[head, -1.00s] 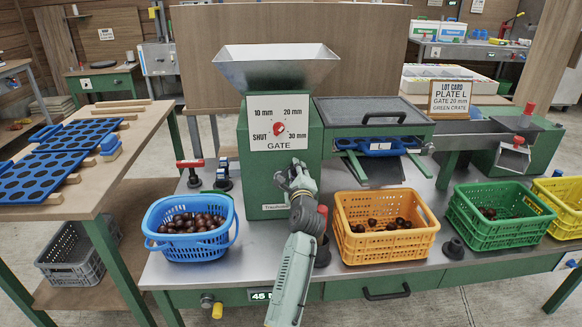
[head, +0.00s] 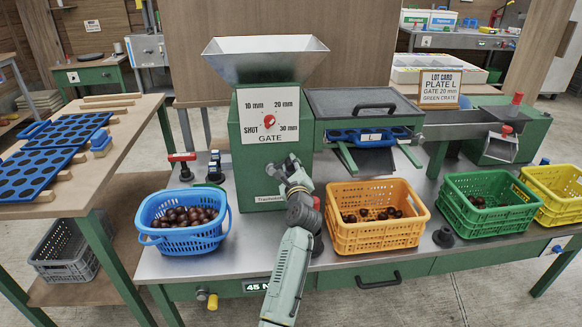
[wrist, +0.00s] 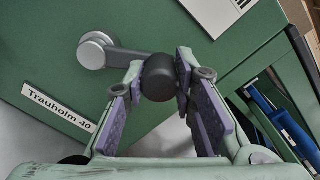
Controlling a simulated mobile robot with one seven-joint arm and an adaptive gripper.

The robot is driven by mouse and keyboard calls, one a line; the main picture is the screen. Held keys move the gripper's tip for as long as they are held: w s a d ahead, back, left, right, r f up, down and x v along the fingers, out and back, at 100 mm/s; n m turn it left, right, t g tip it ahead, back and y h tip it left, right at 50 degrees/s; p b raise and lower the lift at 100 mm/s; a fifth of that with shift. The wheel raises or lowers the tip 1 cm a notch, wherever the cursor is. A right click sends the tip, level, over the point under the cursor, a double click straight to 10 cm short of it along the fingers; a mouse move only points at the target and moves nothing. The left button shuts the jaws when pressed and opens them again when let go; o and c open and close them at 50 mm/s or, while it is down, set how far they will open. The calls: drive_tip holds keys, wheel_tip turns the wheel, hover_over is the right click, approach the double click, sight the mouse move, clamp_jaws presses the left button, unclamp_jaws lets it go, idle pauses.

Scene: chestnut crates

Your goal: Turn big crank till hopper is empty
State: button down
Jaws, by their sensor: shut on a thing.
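My gripper (head: 290,177) is at the lower front of the green machine (head: 225,150). In the wrist view my gripper (wrist: 158,80) is shut on the round black knob (wrist: 158,77) of the crank (wrist: 128,59). The crank's grey arm runs left from the knob to its hub on the green panel. In the head view my gripper hides the crank. The metal hopper (head: 265,68) tops the machine; only its bare upper walls show, and its bottom is hidden. The red gate dial (head: 269,121) is below it; its setting is too small to read surely.
A blue basket (head: 183,235) of chestnuts stands left of the machine. An orange crate (head: 375,238) and a green crate (head: 490,223) on the right hold some chestnuts. A yellow crate (head: 560,205) is beyond. The lot card (head: 440,88) reads plate L, gate 20 mm, green crate.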

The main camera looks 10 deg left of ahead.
drive_tip(key=c, duration=1.3)
unclamp_jaws()
drive_tip(key=shift+s, duration=0.15)
drive_tip(key=v, duration=1.2)
drive_tip(key=shift+c, duration=0.3)
